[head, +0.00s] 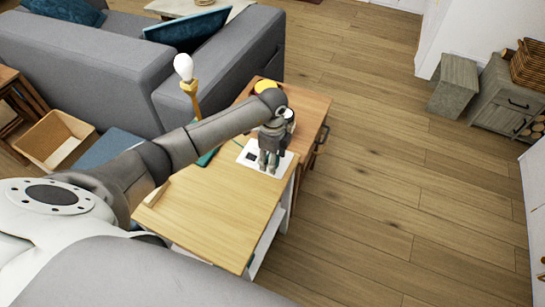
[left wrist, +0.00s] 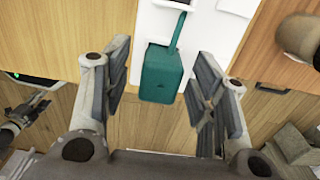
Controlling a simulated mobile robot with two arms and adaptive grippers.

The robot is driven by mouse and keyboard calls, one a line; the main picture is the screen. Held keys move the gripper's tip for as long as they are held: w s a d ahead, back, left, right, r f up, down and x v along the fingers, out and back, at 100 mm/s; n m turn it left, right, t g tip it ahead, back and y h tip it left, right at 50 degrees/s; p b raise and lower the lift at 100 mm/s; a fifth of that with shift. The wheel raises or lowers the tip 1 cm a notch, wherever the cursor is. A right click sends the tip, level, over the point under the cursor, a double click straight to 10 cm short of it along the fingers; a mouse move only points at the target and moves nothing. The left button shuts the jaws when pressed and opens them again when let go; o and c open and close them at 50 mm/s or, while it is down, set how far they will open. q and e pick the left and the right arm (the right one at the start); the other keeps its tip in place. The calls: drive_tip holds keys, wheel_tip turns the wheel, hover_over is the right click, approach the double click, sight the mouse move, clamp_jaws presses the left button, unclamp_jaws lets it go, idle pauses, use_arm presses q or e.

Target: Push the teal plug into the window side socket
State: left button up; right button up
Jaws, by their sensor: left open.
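The teal plug (left wrist: 161,73) shows in the left wrist view between the two fingers of my left gripper (left wrist: 163,95), with a gap on each side. A thin teal part runs up from its top. My left gripper is open and also shows in the head view (head: 269,168), pointing down over the white socket plate (head: 281,161). The plate shows behind the plug in the left wrist view (left wrist: 217,38). A dark socket (head: 251,156) is on its left part; the rest is largely hidden. My right gripper (left wrist: 28,112) seems to show small at the left edge, its jaws unclear.
The plate lies on a light wooden table (head: 205,220). A darker wooden cabinet (head: 308,112) adjoins its far end, with a yellow round thing (head: 265,87) on it. A grey sofa (head: 110,75) stands behind; open floor lies right.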

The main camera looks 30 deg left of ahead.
idle(0.5)
use_arm(q)
drive_tip(key=shift+r+p, duration=3.2)
drive_tip(key=shift+r, duration=0.35)
drive_tip(key=shift+d+f, duration=0.1)
